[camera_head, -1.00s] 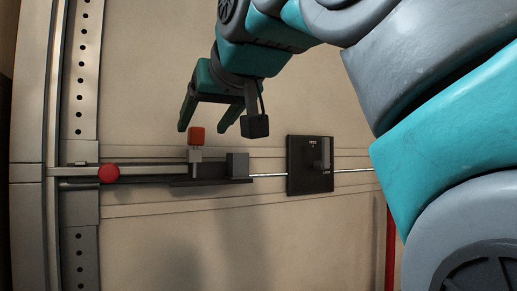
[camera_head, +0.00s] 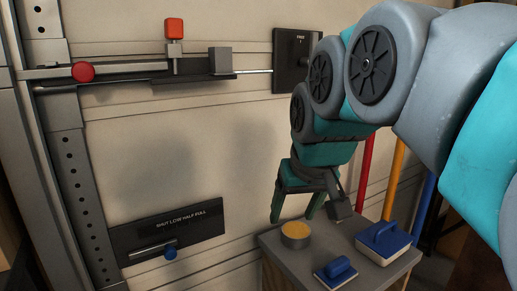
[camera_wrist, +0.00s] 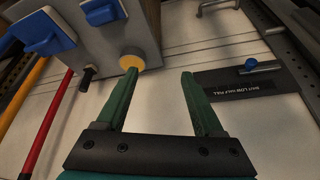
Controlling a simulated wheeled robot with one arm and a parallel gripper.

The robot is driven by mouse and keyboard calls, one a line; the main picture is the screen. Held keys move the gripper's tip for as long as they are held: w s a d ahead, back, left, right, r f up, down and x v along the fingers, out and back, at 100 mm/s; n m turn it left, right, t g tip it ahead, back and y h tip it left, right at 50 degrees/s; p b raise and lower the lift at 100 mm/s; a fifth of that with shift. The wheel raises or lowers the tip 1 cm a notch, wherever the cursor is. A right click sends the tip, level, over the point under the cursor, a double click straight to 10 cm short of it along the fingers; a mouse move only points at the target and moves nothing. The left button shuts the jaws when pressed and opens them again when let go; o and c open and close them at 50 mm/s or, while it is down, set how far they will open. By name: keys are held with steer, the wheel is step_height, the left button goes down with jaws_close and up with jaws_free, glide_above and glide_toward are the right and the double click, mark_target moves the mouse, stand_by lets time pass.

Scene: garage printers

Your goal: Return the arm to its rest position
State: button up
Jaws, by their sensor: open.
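My gripper (camera_head: 295,206) is open and empty in the head view, its two teal fingers pointing down. It hangs in front of the pale wall panel, just above the back edge of a small grey-topped stand (camera_head: 345,268). In the wrist view my gripper (camera_wrist: 158,75) shows its two fingers spread apart with nothing between them. My arm bends down from the upper right in the head view and hides part of the wall.
A black labelled plate with a blue knob (camera_head: 170,252) and a rail with a red knob (camera_head: 83,72) are on the wall. Coloured poles (camera_head: 393,178) stand at right.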

steer(key=s+d+f+m+g, duration=0.1)
steer(key=s+d+f+g, duration=0.2)
steer(key=s+f, duration=0.8)
steer(key=s+d+f+m+g+h+p, duration=0.1)
steer(key=s+d+f+g, duration=0.2)
steer(key=s+f, duration=0.8)
steer(key=d, duration=0.2)
steer(key=shift+s+d+g+p, duration=0.3)
steer(key=shift+s+d, duration=0.05)
steer(key=shift+s, duration=0.05)
